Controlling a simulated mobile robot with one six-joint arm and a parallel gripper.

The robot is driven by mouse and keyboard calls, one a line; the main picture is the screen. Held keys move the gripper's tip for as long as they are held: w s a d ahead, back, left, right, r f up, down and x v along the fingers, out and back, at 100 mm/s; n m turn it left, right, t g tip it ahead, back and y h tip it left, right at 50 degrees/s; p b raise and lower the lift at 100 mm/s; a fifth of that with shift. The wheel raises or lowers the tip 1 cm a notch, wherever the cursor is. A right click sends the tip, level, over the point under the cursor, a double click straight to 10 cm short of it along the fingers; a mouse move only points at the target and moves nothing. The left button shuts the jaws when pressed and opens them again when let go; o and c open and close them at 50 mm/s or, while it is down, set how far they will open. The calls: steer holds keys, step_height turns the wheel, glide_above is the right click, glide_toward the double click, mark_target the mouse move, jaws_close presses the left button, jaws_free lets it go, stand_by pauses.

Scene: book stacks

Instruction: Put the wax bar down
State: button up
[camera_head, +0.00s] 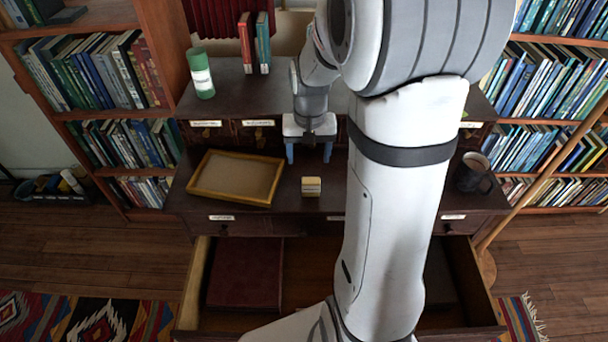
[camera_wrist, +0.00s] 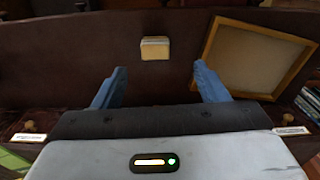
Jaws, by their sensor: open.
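The wax bar (camera_head: 311,187) is a small cream and tan block. It rests on the dark desk top (camera_head: 375,215), right of the framed tray. In the wrist view the wax bar (camera_wrist: 155,48) lies ahead of the fingertips and between their lines, apart from both. My gripper (camera_head: 309,158) is open and empty, with its blue fingers over the desk just behind the bar. In the wrist view my gripper (camera_wrist: 160,80) shows its two fingers spread wide with nothing between them.
A wooden-framed tray (camera_head: 198,177) lies left of the bar. A dark mug (camera_head: 473,173) stands at the right. A green-and-white canister (camera_head: 201,74) and upright books (camera_head: 255,44) stand on the upper shelf. An open drawer (camera_head: 190,285) juts out below, holding a red book (camera_head: 246,272).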

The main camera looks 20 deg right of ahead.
steer(key=s+a+r+n+t, duration=0.1)
steer(key=s+a+r+n, duration=0.1)
steer(key=s, duration=0.5)
steer(key=s+a+r+n+t, duration=0.1)
steer(key=s+a+r+n, duration=0.1)
steer(key=s+a+r, duration=0.3)
steer(key=s+a, duration=0.1)
steer(key=s, duration=0.1)
steer(key=shift+s+r, duration=0.2)
steer(key=shift+s, duration=0.15)
steer(key=shift+a, duration=0.1)
